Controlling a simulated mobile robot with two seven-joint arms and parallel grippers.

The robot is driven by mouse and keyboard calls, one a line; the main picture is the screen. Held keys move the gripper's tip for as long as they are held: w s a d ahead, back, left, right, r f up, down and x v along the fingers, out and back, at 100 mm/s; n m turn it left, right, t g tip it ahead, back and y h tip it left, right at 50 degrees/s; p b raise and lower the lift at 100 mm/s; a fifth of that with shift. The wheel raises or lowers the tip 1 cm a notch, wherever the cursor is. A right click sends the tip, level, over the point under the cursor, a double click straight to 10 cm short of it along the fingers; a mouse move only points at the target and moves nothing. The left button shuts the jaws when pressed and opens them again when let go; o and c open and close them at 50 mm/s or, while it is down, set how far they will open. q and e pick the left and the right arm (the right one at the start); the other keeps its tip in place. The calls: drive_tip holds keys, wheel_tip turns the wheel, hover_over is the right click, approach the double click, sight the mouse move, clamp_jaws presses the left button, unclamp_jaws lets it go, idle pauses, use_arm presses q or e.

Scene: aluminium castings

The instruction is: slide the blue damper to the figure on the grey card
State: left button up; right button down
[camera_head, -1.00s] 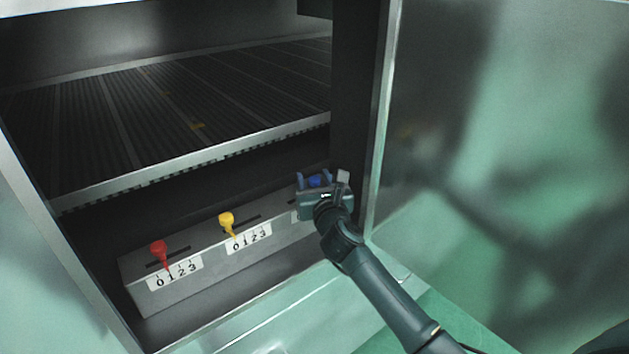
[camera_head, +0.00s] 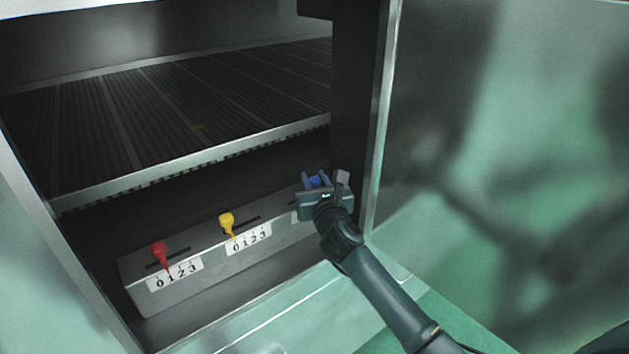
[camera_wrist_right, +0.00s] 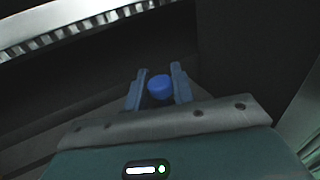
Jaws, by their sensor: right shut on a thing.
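The blue damper (camera_head: 316,181) is a round blue knob at the right end of a grey slotted box. It also shows in the right wrist view (camera_wrist_right: 159,88), between the two blue fingers. My right gripper (camera_head: 315,179) is shut on it, one finger on each side. The damper's slot and number plate are mostly hidden behind my gripper; only a pale edge of the plate shows. I cannot make out a grey card with a figure in these views. My left gripper is not in view.
The grey box (camera_head: 215,265) also carries a yellow damper (camera_head: 227,222) and a red damper (camera_head: 159,252), each above a plate marked 0 1 2 3. A ribbed rack (camera_head: 190,168) lies above and behind. A dark post (camera_head: 357,120) stands close right of my gripper.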

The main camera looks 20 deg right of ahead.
drive_tip(key=a, duration=0.1)
drive_tip(key=s+a, duration=0.1)
drive_tip(key=a, duration=0.2)
drive_tip(key=shift+s+p, duration=0.25)
drive_tip(key=shift+p, duration=0.1)
drive_tip(key=c, duration=1.2)
unclamp_jaws()
drive_tip(key=shift+d, duration=0.1)
drive_tip(key=shift+c, duration=0.2)
drive_tip(key=s, duration=1.3)
drive_tip(key=shift+a, duration=0.25)
